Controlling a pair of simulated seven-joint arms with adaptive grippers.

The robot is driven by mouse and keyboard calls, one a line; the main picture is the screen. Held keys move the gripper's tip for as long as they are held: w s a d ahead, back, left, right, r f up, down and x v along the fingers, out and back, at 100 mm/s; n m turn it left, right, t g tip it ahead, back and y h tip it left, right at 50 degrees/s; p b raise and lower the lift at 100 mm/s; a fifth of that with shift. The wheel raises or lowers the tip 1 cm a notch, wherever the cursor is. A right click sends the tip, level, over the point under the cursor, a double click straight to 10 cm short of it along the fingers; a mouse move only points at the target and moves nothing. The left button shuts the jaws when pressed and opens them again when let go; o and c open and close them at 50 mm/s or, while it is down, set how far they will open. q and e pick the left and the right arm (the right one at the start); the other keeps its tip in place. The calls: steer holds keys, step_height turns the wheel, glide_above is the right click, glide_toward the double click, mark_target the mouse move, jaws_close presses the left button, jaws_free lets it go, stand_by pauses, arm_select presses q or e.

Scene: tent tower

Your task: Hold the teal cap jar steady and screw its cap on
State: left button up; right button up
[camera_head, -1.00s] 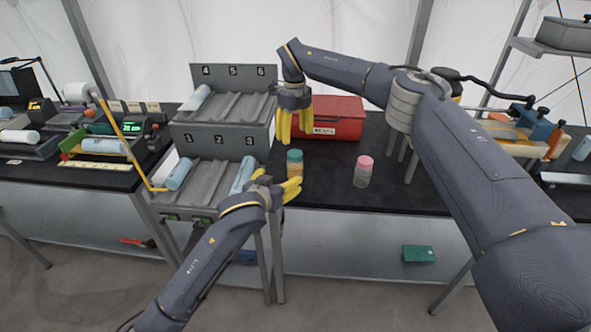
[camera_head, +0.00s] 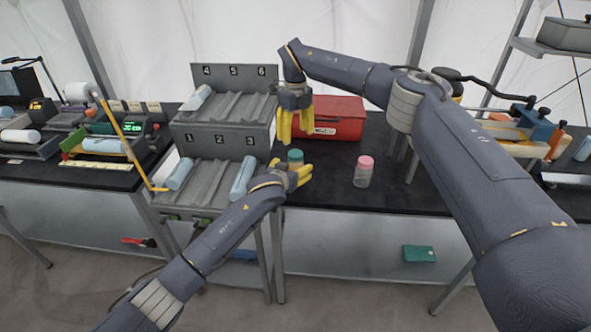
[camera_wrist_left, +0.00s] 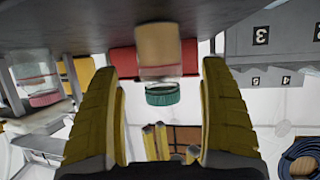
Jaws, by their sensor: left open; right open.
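The teal cap jar stands upright on the dark table, its teal cap (camera_head: 295,156) on top. My left gripper (camera_head: 298,176) is open at the jar's front and hides much of its body in the head view. In the left wrist view, which is upside down, the beige jar body (camera_wrist_left: 158,45) and teal cap (camera_wrist_left: 162,95) lie in line between the two spread yellow fingers (camera_wrist_left: 162,110). No finger visibly grips the jar there. My right gripper (camera_head: 294,136) is open, pointing down just above and behind the cap, apart from it. I cannot tell how tightly the cap sits.
A pink-capped jar (camera_head: 363,172) stands to the right. A red box (camera_head: 338,120) is behind the jars. A grey numbered rack (camera_head: 208,180) with light blue cylinders is close on the left. The table's front right is clear.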

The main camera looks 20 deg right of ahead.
mark_target(295, 166)
arm_select(q)
steer(key=shift+x, duration=2.2)
steer(key=c, duration=1.7)
jaws_close()
arm_select(e)
steer(key=shift+c, duration=0.5)
steer(key=shift+a+f, duration=0.1)
steer(key=shift+f, duration=0.05)
steer(key=shift+c, duration=0.5)
steer(key=n, duration=0.3)
steer(key=shift+n, duration=0.4)
steer(key=n, duration=0.5)
